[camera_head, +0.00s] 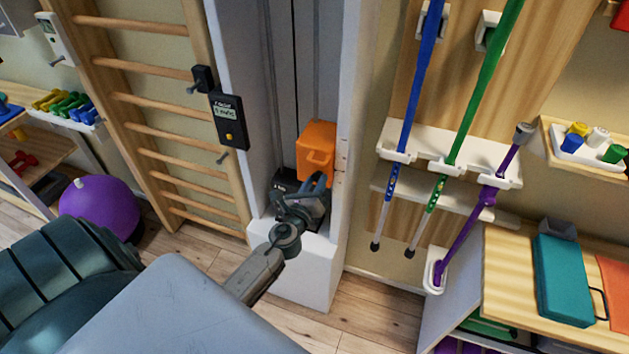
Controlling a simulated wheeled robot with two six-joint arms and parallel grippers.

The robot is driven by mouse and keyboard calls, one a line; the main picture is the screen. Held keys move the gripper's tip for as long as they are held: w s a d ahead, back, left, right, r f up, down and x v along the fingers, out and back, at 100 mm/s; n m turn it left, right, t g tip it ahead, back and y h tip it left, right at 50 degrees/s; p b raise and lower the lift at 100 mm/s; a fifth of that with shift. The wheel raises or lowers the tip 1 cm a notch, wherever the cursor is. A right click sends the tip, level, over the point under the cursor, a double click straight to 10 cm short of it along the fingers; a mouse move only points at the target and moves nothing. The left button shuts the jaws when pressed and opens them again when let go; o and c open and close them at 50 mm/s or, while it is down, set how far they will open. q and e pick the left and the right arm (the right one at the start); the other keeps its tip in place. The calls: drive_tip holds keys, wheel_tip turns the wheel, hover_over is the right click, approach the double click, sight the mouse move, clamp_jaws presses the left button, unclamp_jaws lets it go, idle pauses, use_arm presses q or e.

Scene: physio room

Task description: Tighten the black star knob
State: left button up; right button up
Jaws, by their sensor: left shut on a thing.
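An orange block (316,146) with a raised handle-like part sits in the tall white column at the centre. My right gripper is not in view.
The white column (345,110) rises close on both sides of the gripper. Wooden wall bars (150,108) stand left, with a purple ball (98,208) below. Blue, green and purple poles hang in a white rack (440,150) at right.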

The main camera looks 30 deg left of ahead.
use_arm(q)
drive_tip(key=m+p, duration=0.2)
drive_tip(key=m, duration=0.5)
drive_tip(key=m+p, duration=0.1)
drive_tip(key=m, duration=0.3)
drive_tip(key=shift+r+p, duration=0.1)
drive_tip(key=shift+p, duration=0.2)
drive_tip(key=m+p, duration=0.1)
drive_tip(key=m, duration=0.2)
drive_tip(key=shift+m, duration=0.3)
drive_tip(key=m, duration=0.2)
drive_tip(key=shift+d+m+p, duration=0.1)
drive_tip(key=shift+m+p, duration=0.25)
drive_tip(key=shift+m, duration=0.05)
drive_tip(key=m, duration=0.2)
drive_tip(key=shift+m, duration=0.4)
drive_tip(key=m, duration=0.4)
drive_tip(key=shift+m, duration=1.6)
drive_tip(key=o, duration=1)
drive_tip(key=shift+c, duration=0.2)
